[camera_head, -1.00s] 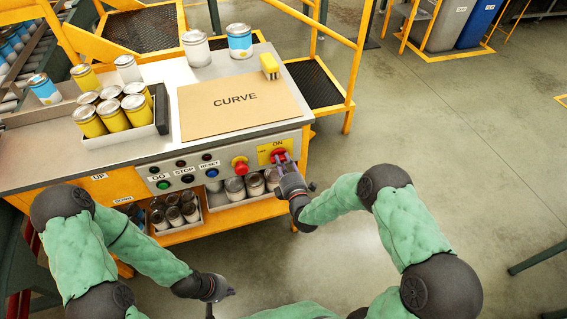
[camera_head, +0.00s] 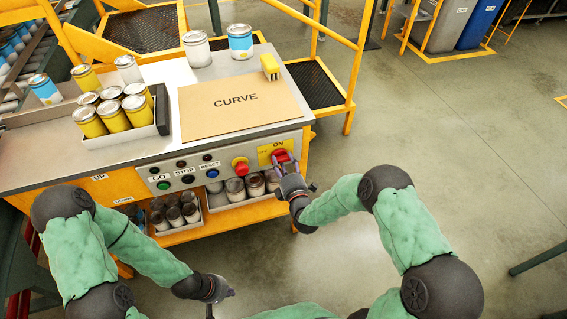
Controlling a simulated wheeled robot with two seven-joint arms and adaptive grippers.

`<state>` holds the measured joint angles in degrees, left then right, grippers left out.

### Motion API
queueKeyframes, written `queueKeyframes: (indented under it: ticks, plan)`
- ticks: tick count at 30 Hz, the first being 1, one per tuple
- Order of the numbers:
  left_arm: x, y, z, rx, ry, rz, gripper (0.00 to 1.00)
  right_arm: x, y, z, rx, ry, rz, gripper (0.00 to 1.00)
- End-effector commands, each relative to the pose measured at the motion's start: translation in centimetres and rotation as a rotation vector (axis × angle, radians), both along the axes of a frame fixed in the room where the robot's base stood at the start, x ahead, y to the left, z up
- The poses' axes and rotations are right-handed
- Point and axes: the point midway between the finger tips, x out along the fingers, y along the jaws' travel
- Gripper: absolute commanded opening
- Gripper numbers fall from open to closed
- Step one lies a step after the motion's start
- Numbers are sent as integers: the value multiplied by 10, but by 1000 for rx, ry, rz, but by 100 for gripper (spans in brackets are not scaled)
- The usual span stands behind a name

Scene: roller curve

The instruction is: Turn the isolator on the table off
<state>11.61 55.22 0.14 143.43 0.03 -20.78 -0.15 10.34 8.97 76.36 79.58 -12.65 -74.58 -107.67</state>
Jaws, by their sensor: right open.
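The isolator is a red rotary switch (camera_head: 281,156) on a yellow plate marked ON and OFF (camera_head: 267,152), at the right end of the table's front panel. My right gripper (camera_head: 285,167) is at the switch, its fingers pointing up at the knob. The gripper is open, and its fingers partly cover the switch. I cannot tell whether they touch it, and the knob's exact angle is hard to read. My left gripper (camera_head: 222,294) hangs low in front of the table, away from the panel; its finger state is unclear.
A red mushroom button (camera_head: 241,166) sits just left of the isolator. Further left are green, black and blue buttons. Cans fill bins below. The floor at right is clear.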

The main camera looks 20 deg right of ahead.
Motion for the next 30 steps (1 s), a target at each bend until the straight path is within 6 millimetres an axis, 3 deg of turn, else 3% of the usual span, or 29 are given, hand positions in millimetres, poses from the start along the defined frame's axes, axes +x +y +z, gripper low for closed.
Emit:
queueKeyframes:
  ticks: [5,18,24,30]
  plan:
    - [0,0,0,0,0,0,0,-17,-1,-1,1,2,-1,52]
    - [0,0,0,0,0,0,0,-98,-4,-1,1,3,-1,52]
    - [0,0,0,0,0,0,0,-116,-4,-1,0,2,0,52]
    - [0,0,0,0,0,0,0,-120,-4,-1,-1,1,0,52]
